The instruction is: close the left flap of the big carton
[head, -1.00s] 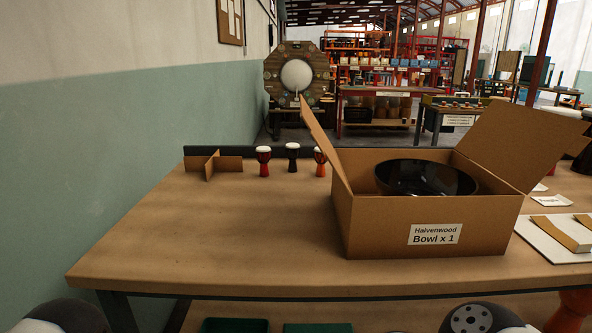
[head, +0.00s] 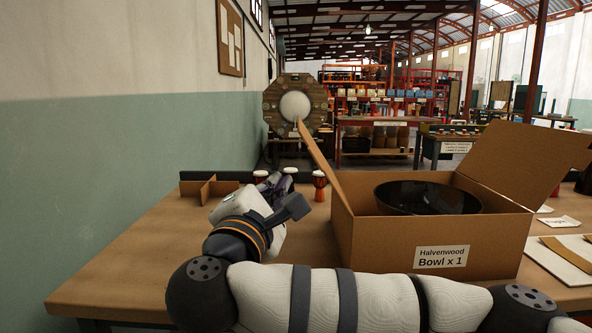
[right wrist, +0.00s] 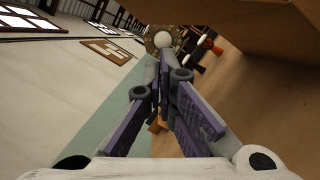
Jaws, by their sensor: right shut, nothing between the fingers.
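The big carton (head: 378,249) stands on the workbench at the right of the head view, labelled "Halvenwood Bowl x 1". Its left flap (head: 321,164) is open, standing up and leaning out to the left. A black bowl (head: 428,197) sits inside. My right gripper (head: 284,192) is shut and empty, left of the carton and apart from it, below the flap's upper edge. Its closed fingers (right wrist: 162,85) show in the right wrist view, with a brown carton panel (right wrist: 255,25) above right; I cannot tell whether this is flap or wall. My left gripper is out of view.
The carton's right flap (head: 525,160) is also open. Small goblet drums (head: 319,187) and a crossed cardboard divider (head: 207,188) stand behind my gripper. A light board (head: 560,255) lies right of the carton. The bench's left part is clear.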

